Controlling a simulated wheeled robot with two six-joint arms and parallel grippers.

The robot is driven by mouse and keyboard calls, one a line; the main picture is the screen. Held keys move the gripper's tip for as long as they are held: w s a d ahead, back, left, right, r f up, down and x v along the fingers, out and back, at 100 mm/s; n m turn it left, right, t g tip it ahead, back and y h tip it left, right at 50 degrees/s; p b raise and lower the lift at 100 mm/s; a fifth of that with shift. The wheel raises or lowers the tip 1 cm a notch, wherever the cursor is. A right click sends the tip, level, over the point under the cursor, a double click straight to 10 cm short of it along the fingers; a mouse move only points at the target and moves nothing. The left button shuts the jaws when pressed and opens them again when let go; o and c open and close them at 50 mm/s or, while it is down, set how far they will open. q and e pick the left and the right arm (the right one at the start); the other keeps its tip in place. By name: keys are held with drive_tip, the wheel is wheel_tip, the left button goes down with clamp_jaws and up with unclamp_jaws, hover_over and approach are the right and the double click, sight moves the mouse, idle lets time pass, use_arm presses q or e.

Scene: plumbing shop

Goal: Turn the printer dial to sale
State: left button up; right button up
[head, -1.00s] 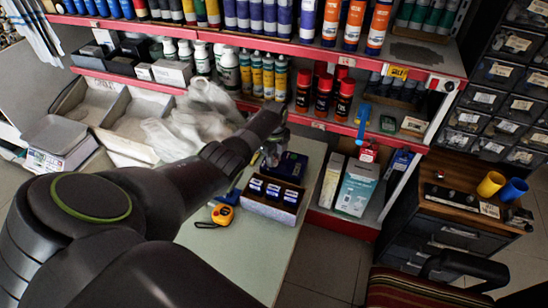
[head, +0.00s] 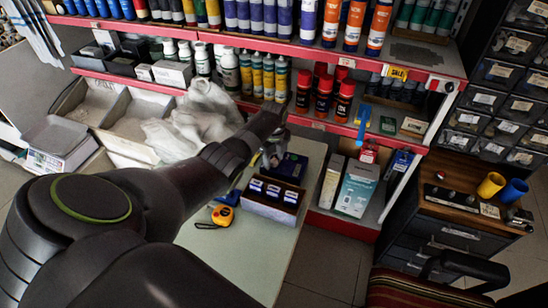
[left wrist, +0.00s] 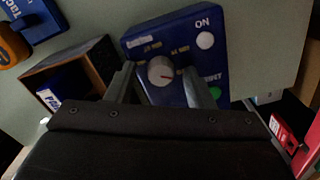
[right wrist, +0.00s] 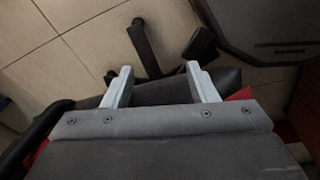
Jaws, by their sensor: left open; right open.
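The printer (left wrist: 200,62) is a blue box with a round grey-white dial (left wrist: 160,71). It has a white button marked ON and a green button beside "PRINT". Small yellow labels ring the dial, too blurred to read. A thin mark on the dial points roughly right. My left gripper (left wrist: 157,76) is open, its fingers on either side of the dial; I cannot tell whether they touch it. In the head view the printer (head: 293,167) sits on the pale table, partly hidden by my left arm. My right gripper (right wrist: 159,72) is open and empty above the floor.
Shelves of bottles and spray cans rise behind. A white scale (head: 58,140) is at the left. The table's front is clear.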

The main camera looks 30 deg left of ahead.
sight(274, 161)
use_arm(q)
wheel_tip(274, 161, up, 17)
drive_tip(key=shift+r, duration=0.2)
idle(0.5)
idle(0.4)
